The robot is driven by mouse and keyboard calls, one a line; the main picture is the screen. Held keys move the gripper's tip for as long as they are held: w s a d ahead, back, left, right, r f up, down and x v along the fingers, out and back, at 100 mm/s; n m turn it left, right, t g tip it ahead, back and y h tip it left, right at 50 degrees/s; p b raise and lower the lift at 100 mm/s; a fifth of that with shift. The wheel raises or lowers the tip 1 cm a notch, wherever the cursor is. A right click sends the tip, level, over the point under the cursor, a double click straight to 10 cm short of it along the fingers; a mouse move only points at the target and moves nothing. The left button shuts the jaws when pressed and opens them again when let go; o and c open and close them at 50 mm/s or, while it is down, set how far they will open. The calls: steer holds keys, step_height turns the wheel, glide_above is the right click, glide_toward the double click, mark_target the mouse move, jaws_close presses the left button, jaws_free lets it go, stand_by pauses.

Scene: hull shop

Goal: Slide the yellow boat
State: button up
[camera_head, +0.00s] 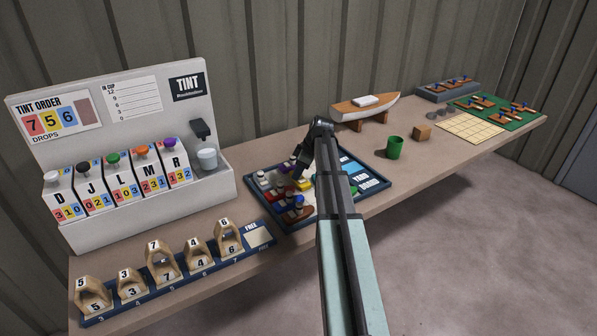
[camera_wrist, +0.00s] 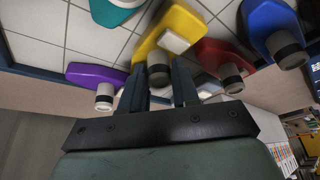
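The yellow boat (camera_head: 306,184) sits among other boats on a dark-framed sliding board (camera_head: 376,187), largely hidden behind my arm in the head view. In the wrist view the yellow boat (camera_wrist: 181,22) shows a white block and an upright grey knob. My gripper (camera_wrist: 159,80) has one finger on each side of that knob, with no clear gap, and looks shut on it. In the head view my gripper (camera_head: 300,172) reaches down over the board. A red boat (camera_wrist: 221,54) lies close on the right, a purple boat (camera_wrist: 90,74) on the left.
A teal boat (camera_wrist: 112,12) and a blue boat (camera_wrist: 268,22) are also near. A tint stand (camera_head: 150,90) and a row of numbered wooden blocks (camera_head: 162,262) are left of the board.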

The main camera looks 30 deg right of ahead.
jaws_close()
steer(key=s, duration=1.3)
steer(key=shift+o, duration=0.9)
jaws_free()
steer(key=shift+s, duration=0.1)
steer(key=shift+o, duration=1.3)
steer(key=v, duration=1.3)
steer(key=shift+r, duration=0.35)
